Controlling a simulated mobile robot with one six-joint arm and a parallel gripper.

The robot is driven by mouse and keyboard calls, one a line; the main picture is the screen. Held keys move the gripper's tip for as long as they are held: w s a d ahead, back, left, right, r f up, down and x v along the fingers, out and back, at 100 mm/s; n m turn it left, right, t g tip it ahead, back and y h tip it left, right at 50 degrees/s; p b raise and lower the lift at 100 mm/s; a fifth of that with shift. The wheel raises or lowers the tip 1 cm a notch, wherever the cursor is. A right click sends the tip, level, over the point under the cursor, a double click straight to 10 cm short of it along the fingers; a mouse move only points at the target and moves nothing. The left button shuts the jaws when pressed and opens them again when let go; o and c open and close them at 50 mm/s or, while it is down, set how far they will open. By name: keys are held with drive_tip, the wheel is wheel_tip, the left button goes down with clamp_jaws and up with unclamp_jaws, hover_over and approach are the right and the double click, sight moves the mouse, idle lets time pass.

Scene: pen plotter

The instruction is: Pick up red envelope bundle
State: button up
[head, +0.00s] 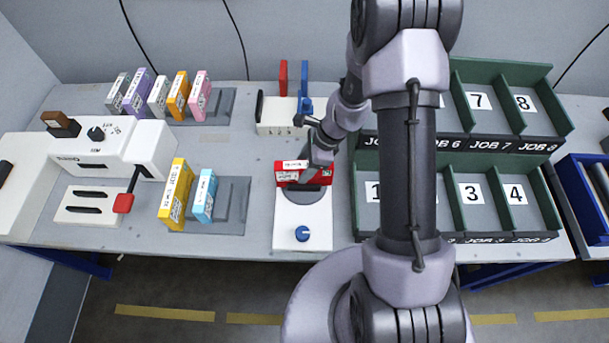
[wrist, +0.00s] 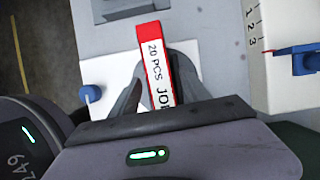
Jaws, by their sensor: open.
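The red envelope bundle (head: 290,171) has a white label and stands on the grey round plate of a white device (head: 302,230) near the middle of the bench. In the wrist view the bundle (wrist: 152,42) shows its label reading "20 PCS JO", the rest cut off. My gripper (head: 306,172) is at the bundle. In the wrist view the two fingers of my gripper (wrist: 157,75) are open, one on each side of the bundle. I cannot tell whether either finger touches it. My gripper and arm hide part of the bundle in the head view.
A blue knob (head: 302,233) sits on the device's front. Behind is a white unit (head: 277,116) with red and blue uprights. Green job bins (head: 480,160) stand to the right. Yellow (head: 175,192) and light-blue (head: 204,195) bundles stand left in a grey rack.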

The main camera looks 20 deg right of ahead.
drive_tip(key=x, duration=0.3)
drive_tip(key=shift+w+b, duration=0.1)
drive_tip(key=shift+b, duration=0.2)
clamp_jaws()
